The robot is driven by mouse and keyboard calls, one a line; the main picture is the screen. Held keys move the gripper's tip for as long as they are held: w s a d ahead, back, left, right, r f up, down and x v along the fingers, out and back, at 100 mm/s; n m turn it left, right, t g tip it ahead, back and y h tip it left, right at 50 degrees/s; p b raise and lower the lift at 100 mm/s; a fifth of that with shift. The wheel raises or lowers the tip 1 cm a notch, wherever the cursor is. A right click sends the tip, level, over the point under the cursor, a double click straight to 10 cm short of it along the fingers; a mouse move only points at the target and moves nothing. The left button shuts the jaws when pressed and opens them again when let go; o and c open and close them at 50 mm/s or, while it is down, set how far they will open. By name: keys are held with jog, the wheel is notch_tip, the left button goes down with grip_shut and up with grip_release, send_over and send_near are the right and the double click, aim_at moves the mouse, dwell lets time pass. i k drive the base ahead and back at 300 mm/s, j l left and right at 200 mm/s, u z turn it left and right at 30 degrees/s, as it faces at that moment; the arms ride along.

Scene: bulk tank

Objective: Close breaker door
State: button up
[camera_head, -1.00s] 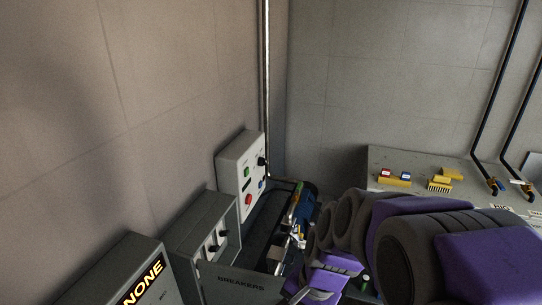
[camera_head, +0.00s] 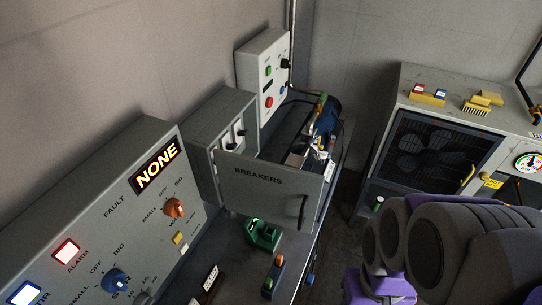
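The breaker door (camera_head: 265,187) is a grey panel marked "BREAKERS" with a dark handle (camera_head: 303,212) near its right end. It stands open, swung out from the grey breaker box (camera_head: 205,135) on the left wall. Dark switches (camera_head: 240,132) show inside the box. My purple and dark grey arm is at the lower right, to the right of the door and apart from it in the picture. My gripper's fingers cannot be made out in this view.
A control panel (camera_head: 130,215) with a lit "NONE" display is at the left. A button box (camera_head: 264,85) and a blue motor (camera_head: 327,115) are behind the door. A green item (camera_head: 263,234) sits below it. A grey cabinet with a fan (camera_head: 425,150) stands at the right.

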aim_at(289, 198)
jog(key=k+l, duration=0.3)
jog(key=k, duration=0.15)
jog(key=k+l, duration=0.35)
jog(key=k, duration=0.1)
